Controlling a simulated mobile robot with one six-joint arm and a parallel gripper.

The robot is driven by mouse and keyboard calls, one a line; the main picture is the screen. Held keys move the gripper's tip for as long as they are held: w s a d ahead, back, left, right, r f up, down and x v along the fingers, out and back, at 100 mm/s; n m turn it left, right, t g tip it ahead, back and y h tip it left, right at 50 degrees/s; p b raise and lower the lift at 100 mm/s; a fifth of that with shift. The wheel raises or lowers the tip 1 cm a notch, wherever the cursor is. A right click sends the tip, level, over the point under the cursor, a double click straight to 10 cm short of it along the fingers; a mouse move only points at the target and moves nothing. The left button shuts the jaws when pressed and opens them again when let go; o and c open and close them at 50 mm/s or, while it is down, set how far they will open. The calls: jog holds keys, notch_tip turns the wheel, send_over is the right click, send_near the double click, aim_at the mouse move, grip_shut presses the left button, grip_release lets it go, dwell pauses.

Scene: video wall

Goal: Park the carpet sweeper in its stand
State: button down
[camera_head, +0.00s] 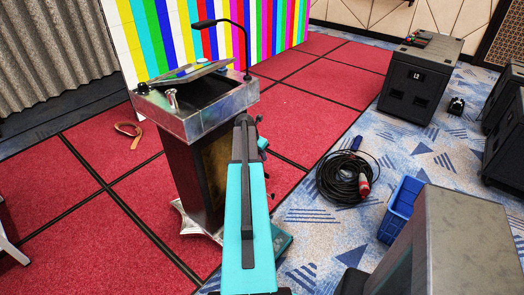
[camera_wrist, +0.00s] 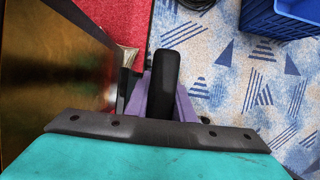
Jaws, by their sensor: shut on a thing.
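In the wrist view, my gripper (camera_wrist: 163,88) has its purple fingers on either side of a thick black grip and is shut on it. The grip looks like the handle of the carpet sweeper (camera_wrist: 164,72); it points away over the carpet edge. The sweeper's lower part is not clear in either view. In the head view, my teal arm hides the gripper and most of what it holds. A small teal piece (camera_head: 281,244) shows low beside the arm; I cannot tell whether it belongs to the sweeper or the stand. I cannot make out the stand for certain.
A metal-topped lectern (camera_head: 203,110) stands close left of my arm. A coiled black cable (camera_head: 343,180), a blue crate (camera_head: 402,208) and a black speaker case (camera_head: 420,82) lie to the right. A grey cabinet (camera_head: 455,240) is near right. Patterned carpet (camera_head: 310,215) is open between them.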

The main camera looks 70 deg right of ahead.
dwell(0.4)
jog(key=c, duration=1.5)
grip_release()
jog(key=shift+r, duration=0.1)
jog(key=shift+b+v, duration=1.15)
jog(key=shift+v, duration=4.8)
